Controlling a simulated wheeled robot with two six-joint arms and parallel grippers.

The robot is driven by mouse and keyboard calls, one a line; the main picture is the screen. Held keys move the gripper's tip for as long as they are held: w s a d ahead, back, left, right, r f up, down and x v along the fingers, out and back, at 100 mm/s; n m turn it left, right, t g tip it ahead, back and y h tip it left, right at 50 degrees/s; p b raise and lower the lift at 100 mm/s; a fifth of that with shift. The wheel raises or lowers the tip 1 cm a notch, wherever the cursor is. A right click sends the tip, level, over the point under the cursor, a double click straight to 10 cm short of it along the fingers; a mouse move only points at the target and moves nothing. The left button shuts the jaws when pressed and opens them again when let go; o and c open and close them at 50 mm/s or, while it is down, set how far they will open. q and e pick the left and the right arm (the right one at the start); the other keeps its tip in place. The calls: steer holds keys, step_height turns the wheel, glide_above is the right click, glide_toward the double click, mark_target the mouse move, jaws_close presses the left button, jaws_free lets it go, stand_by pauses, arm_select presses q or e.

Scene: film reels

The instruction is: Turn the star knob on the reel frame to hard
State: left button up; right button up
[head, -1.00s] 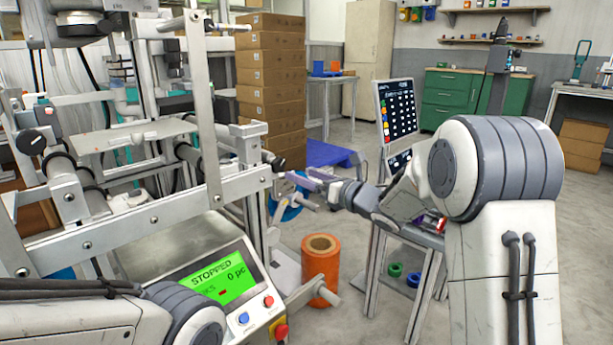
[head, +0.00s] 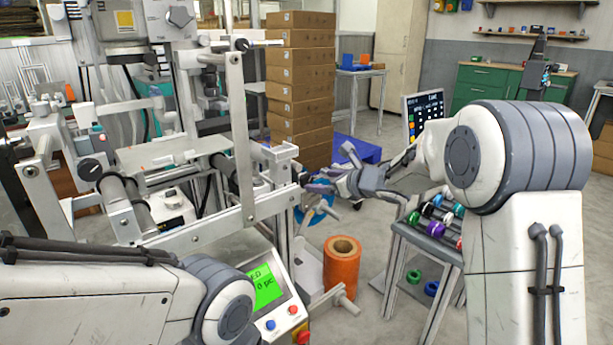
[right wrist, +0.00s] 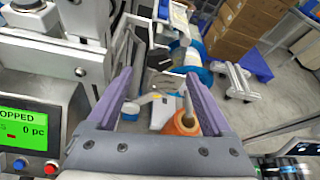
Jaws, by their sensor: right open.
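The reel frame is the pale metal machine (head: 205,235) on the left of the head view. A small dark knob (head: 303,179) shows at the right end of its front rail, and I take it for the star knob; its lobes and setting are too small to read. In the right wrist view a dark part (right wrist: 159,58) lies beyond the fingertips, perhaps the same knob. My right gripper (head: 333,170) is open and empty, just right of the rail's end; its purple fingers (right wrist: 158,80) are spread apart. My left gripper is out of view; only its arm shows.
A control panel with a green screen (head: 265,287) stands below the rail. An orange roll (head: 342,268) is right of it, near the floor. A small stand with coloured reels (head: 428,238) is at the right. Stacked boxes (head: 300,75) stand behind.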

mark_target(308, 180)
steer(key=x, duration=0.8)
steer(key=shift+w+a+f, duration=0.15)
steer(key=shift+w, duration=0.1)
